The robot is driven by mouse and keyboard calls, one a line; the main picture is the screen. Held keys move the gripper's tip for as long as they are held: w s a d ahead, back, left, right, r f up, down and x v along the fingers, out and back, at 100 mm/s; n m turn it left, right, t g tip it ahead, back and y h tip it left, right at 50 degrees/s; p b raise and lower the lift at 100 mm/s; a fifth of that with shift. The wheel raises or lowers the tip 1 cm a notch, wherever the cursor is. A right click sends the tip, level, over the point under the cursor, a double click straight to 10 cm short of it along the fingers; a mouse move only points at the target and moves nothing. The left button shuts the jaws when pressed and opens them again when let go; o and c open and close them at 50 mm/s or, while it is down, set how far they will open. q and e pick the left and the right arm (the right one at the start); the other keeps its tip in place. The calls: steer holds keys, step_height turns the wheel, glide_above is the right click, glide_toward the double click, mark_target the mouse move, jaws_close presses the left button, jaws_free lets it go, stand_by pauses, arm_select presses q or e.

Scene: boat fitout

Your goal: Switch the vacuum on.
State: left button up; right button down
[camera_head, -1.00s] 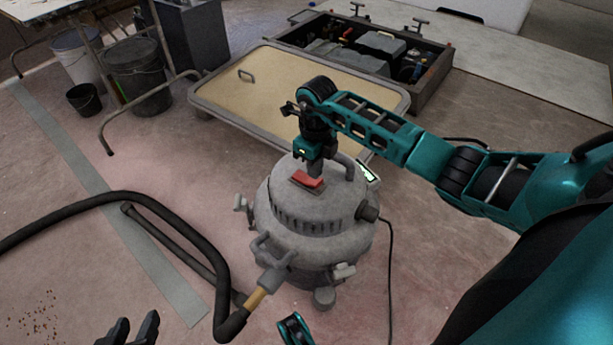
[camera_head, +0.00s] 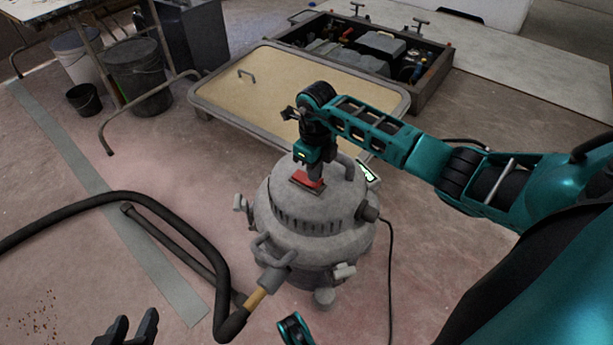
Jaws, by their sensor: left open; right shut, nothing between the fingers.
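The grey vacuum (camera_head: 315,222) stands upright on the floor in the middle of the head view. A red switch (camera_head: 305,181) sits on top of its lid. My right gripper (camera_head: 314,176) is shut and empty, pointing down right at the red switch. Its fingers hide part of the switch, and I cannot tell whether they press on it or just meet it. My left gripper (camera_head: 130,332) is open and empty at the bottom left edge, well away from the vacuum.
A black hose (camera_head: 120,200) runs from the left to the vacuum's front. A cord (camera_head: 391,260) trails on its right. Behind stand a tan panel (camera_head: 290,88) and an open box (camera_head: 436,78) of parts. Buckets (camera_head: 140,75) stand at the back left.

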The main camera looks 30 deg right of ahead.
arm_select(q)
steer(key=shift+s+f, duration=0.15)
steer(key=shift+s, duration=0.05)
arm_select(e)
steer(key=shift+f, duration=0.55)
step_height(320, 180, up, 3)
steer(key=shift+f+p, duration=0.2)
steer(key=shift+p, duration=0.95)
step_height(320, 180, up, 2)
steer(key=shift+r+p, duration=0.1)
steer(key=shift+p, duration=0.75)
steer(key=shift+r+p, duration=0.85)
steer(key=shift+r, duration=0.35)
arm_select(q)
steer(key=r, duration=0.1)
steer(key=a+r, duration=0.1)
steer(key=r, duration=0.1)
steer(key=shift+s+a+y, duration=0.25)
steer(key=shift+a+y, duration=0.15)
